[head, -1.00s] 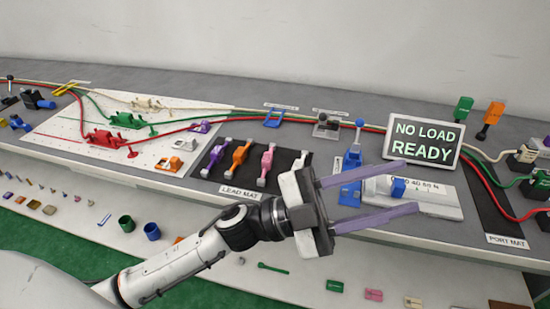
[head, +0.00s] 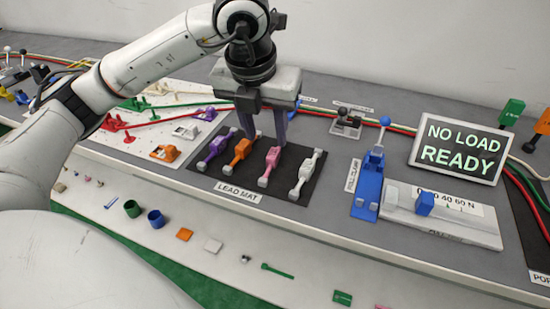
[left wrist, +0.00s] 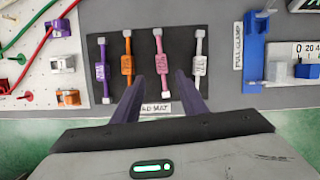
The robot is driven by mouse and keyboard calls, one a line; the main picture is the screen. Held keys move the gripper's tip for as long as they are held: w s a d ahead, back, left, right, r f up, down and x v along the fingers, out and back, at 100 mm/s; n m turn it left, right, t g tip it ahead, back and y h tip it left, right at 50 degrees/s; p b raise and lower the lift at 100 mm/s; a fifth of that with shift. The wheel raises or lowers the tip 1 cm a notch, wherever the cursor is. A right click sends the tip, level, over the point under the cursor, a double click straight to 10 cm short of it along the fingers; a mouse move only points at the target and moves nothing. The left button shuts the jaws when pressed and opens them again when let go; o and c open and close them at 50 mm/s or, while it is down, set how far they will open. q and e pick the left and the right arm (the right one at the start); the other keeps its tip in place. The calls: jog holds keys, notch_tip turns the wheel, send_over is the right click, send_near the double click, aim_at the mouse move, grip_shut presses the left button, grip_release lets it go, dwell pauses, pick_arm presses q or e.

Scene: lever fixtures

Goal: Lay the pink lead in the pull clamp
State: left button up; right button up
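The pink lead (head: 270,164) lies on the black lead mat (head: 226,172), between the orange lead (head: 238,152) and the white lead (head: 306,172). It also shows in the left wrist view (left wrist: 161,62). My left gripper (head: 263,138) points down over the mat's back part, open and empty. In the left wrist view its fingers (left wrist: 158,95) are apart, with the pink lead's near end between them and beyond. The blue pull clamp (head: 368,182) stands right of the mat, its lever with a round blue knob upright. The clamp is also in the left wrist view (left wrist: 251,58). My right gripper is not in view.
A purple lead (head: 215,147) lies at the mat's left. A force gauge (head: 445,215) adjoins the clamp, with the "NO LOAD READY" screen (head: 459,148) behind. A grey lever fixture (head: 346,122) stands behind.

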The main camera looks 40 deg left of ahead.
aim_at(273, 153)
pick_arm(q)
jog(key=x, duration=0.7)
jog(key=shift+w+f, duration=0.15)
jog(key=shift+w, duration=0.35)
grip_shut()
